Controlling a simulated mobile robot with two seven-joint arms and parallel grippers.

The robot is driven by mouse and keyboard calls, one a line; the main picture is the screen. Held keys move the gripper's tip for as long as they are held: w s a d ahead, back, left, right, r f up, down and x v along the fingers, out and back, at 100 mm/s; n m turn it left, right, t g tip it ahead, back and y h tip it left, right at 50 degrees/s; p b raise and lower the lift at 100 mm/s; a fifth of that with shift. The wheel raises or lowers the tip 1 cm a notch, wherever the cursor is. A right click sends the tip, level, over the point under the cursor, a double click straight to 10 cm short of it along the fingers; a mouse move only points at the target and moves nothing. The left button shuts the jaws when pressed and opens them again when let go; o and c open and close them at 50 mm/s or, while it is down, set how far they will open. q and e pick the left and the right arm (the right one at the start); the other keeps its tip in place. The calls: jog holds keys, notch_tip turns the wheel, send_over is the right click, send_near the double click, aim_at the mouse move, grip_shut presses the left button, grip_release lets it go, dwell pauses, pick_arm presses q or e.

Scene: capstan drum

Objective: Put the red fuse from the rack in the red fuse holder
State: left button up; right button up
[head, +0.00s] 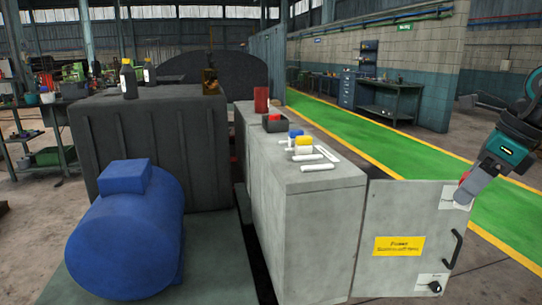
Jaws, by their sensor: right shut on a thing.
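A grey cabinet (265,160) stands mid-view, with a grey door (400,220) at its front right side. The door carries a yellow label (399,246), a black handle (453,249) and a lower dark knob (435,287). My right gripper (463,197) is shut at the door's upper right corner, over a white plate; what it grips there is mostly hidden. On the cabinet top are blue (295,134) and yellow (303,142) pieces with white parts, and a dark box with red (274,122). I cannot make out a red fuse or its holder for certain. My left gripper is out of view.
A red can-like cylinder (261,100) stands at the cabinet's back. A blue motor (125,230) and a dark housing (150,135) with bottles (128,78) on it are at left. A green walkway (340,125) runs behind the door.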

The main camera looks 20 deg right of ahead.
jog(key=shift+a+f+n, duration=0.1)
jog(key=shift+f+n, duration=0.2)
jog(key=shift+f, duration=0.35)
jog(key=shift+a+f+n+y, duration=0.15)
jog(key=shift+f+n, duration=0.15)
jog(key=shift+f, duration=0.25)
jog(key=shift+a+f+n+y, duration=0.15)
jog(key=shift+f+n, duration=0.15)
jog(key=shift+f, duration=0.2)
jog(key=w+a+f+n+g+y, duration=0.2)
jog(key=w+a+f+n+g, duration=0.15)
jog(key=a+f+n, duration=0.8)
jog(key=a+f+n+g+h, duration=0.3)
jog(key=a+n+g+h, duration=0.1)
jog(key=a+n, duration=1.3)
jog(key=shift+w+a+g+h, duration=0.3)
jog(key=shift+w+a+g, duration=0.15)
jog(key=shift+a, duration=0.05)
